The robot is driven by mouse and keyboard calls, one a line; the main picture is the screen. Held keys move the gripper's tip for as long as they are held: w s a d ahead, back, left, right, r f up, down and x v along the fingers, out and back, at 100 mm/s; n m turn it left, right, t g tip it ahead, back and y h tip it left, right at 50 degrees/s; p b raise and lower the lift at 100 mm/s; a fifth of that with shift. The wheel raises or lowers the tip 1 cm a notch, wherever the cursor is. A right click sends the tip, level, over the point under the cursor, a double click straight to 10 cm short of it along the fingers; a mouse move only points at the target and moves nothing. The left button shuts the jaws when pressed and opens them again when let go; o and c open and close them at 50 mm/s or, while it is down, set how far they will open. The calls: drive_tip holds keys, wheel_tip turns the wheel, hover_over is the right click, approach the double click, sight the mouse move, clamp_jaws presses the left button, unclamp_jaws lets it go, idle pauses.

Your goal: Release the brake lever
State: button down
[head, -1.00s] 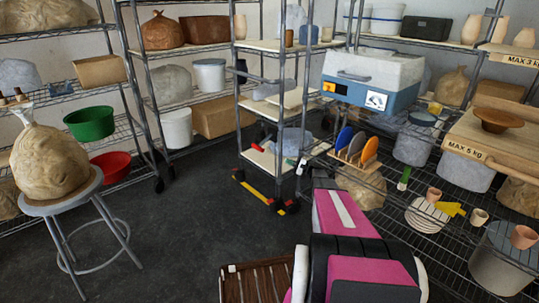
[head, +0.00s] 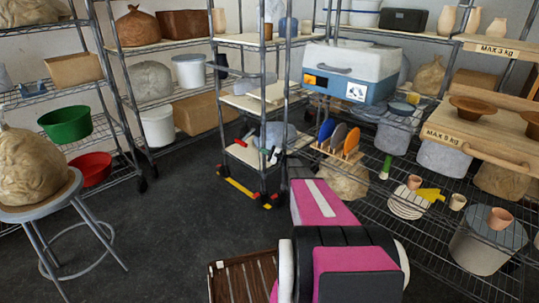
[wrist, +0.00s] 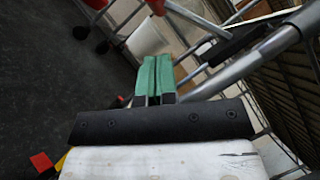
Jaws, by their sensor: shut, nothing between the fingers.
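A wire trolley stands in the middle of the head view, with a yellow bar (head: 242,192) low on its front. Small red tabs sit near the bar's ends; the right one (head: 267,206) is by a black caster, and I cannot tell surely which is the brake lever. A red tab (wrist: 41,161) with yellow beside it shows at the lower left of the wrist view. My gripper (wrist: 153,62) has green fingers, shut together and empty. In the head view my arm reaches toward the trolley's right side; the fingers are small and unclear there.
A rack (head: 338,138) of coloured discs stands beside my arm. A stool (head: 40,205) with a wrapped lump is at left. Dark floor (head: 165,220) is clear between stool and trolley.

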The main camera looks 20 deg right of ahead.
drive_tip(key=a+r, duration=0.3)
drive_tip(key=a, duration=0.3)
drive_tip(key=shift+w, duration=0.25)
drive_tip(key=shift+t, duration=0.3)
